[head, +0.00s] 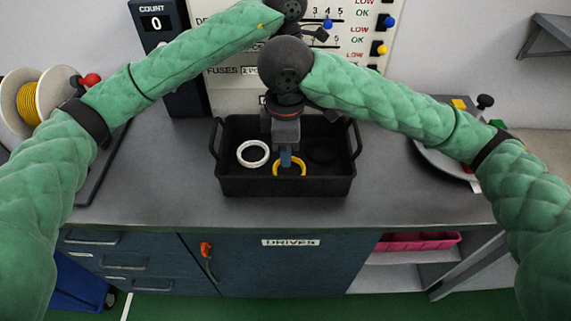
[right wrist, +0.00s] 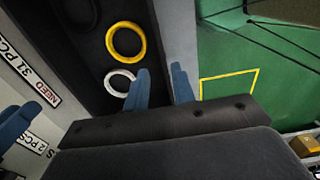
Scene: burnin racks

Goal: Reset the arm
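My right arm comes in from the right, and its gripper (head: 286,160) points down over the black tray (head: 285,188) on the bench. In the right wrist view, the two blue fingers (right wrist: 162,88) stand apart with nothing between them. A white ring (head: 253,153) and a yellow ring (head: 290,167) lie in the tray; the right gripper partly covers the yellow one in the head view.
A white panel (head: 240,98) with coloured knobs stands behind the tray, with a counter box (head: 155,22) at its left. A cable spool (head: 32,100) is at left and a round plate (head: 445,158) at right. The bench front (head: 400,208) is clear.

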